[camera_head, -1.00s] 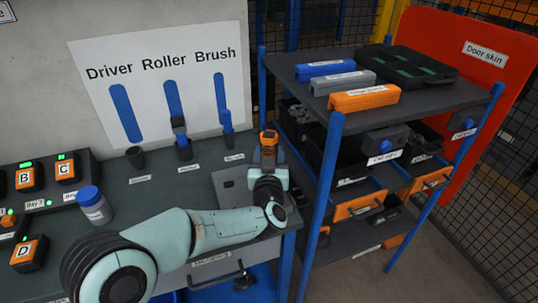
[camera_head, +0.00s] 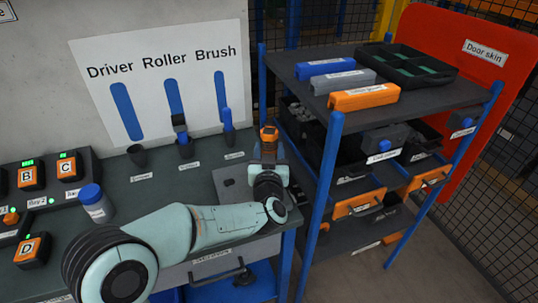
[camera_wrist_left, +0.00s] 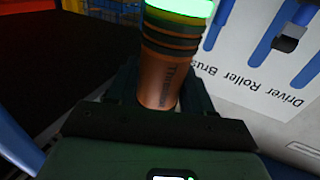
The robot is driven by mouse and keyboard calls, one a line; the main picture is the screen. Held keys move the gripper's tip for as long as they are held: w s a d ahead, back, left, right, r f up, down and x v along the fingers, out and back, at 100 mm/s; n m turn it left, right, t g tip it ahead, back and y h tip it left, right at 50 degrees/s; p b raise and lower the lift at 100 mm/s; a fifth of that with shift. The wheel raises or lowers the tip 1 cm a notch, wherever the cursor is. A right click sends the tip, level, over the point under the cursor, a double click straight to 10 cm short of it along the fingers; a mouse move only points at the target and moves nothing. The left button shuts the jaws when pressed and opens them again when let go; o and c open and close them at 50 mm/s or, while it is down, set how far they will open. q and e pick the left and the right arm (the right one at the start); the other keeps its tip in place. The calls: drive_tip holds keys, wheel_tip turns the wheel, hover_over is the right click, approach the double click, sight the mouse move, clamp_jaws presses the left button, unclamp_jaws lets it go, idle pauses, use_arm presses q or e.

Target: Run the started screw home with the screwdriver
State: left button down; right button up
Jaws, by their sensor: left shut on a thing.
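My left gripper (camera_head: 269,163) is shut on the screwdriver (camera_head: 269,134), an orange and black powered tool. It holds the tool roughly upright over the right end of the bench, beside a grey plate (camera_head: 228,184). In the left wrist view the screwdriver's orange body (camera_wrist_left: 162,82) sits between the jaws (camera_wrist_left: 155,105), with dark bands and a lit green ring at its end. The screwdriver's tip is hidden, and I cannot make out the screw in either view. My right gripper is not in view.
The Driver cup (camera_head: 137,155) on the bench (camera_head: 150,190) is empty. The roller (camera_head: 182,136) and brush (camera_head: 228,125) stand in their places. A blue-capped bottle (camera_head: 95,204) and battery chargers are at left. A blue-posted shelf rack (camera_head: 325,190) stands close to the gripper's right.

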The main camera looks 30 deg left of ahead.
sight(269, 137)
use_arm(q)
wheel_tip(269, 137, up, 2)
drive_tip(key=shift+r+p, duration=0.1)
drive_tip(key=shift+p, duration=0.45)
drive_tip(key=shift+r+p, duration=1.85)
drive_tip(key=shift+r, duration=0.25)
